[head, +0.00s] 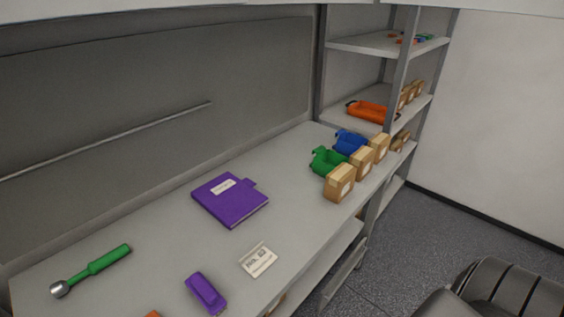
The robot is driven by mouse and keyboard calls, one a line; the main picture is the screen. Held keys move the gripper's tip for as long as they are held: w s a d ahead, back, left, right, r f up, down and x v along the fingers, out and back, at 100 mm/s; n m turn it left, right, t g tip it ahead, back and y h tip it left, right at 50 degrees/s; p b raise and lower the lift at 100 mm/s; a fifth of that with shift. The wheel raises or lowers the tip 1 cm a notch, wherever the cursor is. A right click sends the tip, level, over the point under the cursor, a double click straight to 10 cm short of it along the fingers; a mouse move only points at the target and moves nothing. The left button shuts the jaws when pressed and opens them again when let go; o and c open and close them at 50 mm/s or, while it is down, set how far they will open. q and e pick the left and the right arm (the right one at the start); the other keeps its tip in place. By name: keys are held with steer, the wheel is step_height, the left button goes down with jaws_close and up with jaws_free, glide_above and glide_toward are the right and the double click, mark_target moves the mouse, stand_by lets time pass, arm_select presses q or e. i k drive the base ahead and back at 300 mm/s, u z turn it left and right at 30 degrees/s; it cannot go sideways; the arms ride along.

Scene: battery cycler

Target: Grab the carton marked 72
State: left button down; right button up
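Three small brown cartons stand in a row at the right end of the grey bench: the nearest carton (338,184), the middle carton (361,164) and the far carton (379,149). Each has a pale label, but the numbers are too small to read. More brown cartons stand on the shelf rack behind, some on a middle shelf (408,94) and some lower down (400,140). I cannot tell which carton is marked 72. Neither of my grippers is in view.
Green (327,161) and blue (350,142) bins sit close left of the cartons. A purple binder (230,200), a printed card (258,260), a purple object (205,292) and a green-handled tool (100,266) lie on the bench (150,240). An orange item (370,110) is on the rack.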

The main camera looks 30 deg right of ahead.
mark_target(381, 142)
steer(key=u, duration=0.7)
steer(key=k, duration=1.45)
steer(key=z, duration=1.8)
steer(key=i, duration=0.5)
steer(key=u, duration=0.05)
